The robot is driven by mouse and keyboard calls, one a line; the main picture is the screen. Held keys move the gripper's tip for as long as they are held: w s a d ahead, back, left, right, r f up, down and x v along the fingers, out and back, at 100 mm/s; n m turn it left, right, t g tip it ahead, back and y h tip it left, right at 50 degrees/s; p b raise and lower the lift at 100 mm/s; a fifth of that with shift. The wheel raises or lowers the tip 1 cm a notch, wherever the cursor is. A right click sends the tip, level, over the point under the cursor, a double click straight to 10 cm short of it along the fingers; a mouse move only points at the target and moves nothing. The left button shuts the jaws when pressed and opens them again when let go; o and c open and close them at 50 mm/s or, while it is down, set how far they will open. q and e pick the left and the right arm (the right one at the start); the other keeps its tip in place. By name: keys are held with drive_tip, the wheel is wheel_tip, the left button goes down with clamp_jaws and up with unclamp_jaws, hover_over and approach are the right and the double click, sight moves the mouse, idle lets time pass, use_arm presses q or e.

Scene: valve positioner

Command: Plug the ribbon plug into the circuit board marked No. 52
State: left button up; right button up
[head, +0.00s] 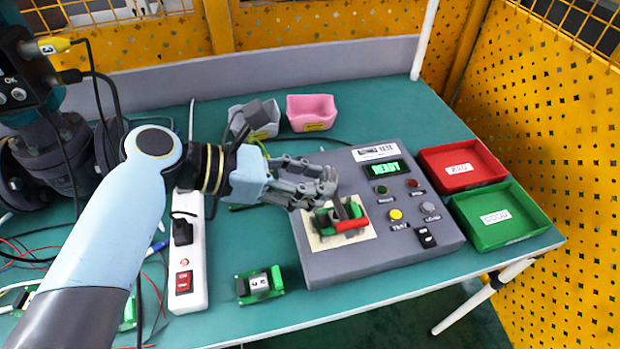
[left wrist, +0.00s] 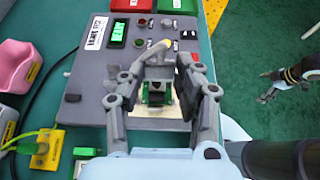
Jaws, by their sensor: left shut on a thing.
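In the head view a green circuit board (head: 322,222) sits on a cream pad (head: 322,240) on the grey test box (head: 365,262). A red bar (head: 351,224) with a dark upright strip lies across its near right side; I cannot tell whether this is the ribbon plug. A second green board (head: 260,284) with a white label lies on the table; its number is too small to read surely. My left gripper (head: 330,184) is over the board on the pad.
A red tray (head: 462,166) and a green tray (head: 500,217) stand right of the box. Pink (head: 313,112) and white bins stand at the back. A power strip (head: 190,250) and loose wires lie left. Bare table separates the power strip and loose board.

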use_arm(q)
wheel_tip(320, 180, down, 5)
drive_tip(key=b, duration=0.5)
drive_tip(key=shift+w+r, duration=0.1)
drive_tip(key=shift+f+b, duration=0.55)
drive_tip(key=shift+f, duration=0.65)
use_arm(e)
wheel_tip(320, 180, down, 7)
drive_tip(key=shift+s+r, duration=0.15)
drive_tip(key=shift+r, duration=0.15)
use_arm(q)
drive_tip(key=shift+a+f+p, duration=0.1)
drive_tip(key=shift+f+p, duration=0.1)
drive_tip(key=shift+p, duration=0.15)
use_arm(e)
drive_tip(key=shift+r, duration=0.25)
drive_tip(key=shift+r, duration=0.15)
use_arm(q)
drive_tip(key=shift+p, duration=0.5)
use_arm(e)
drive_tip(key=shift+r, duration=0.35)
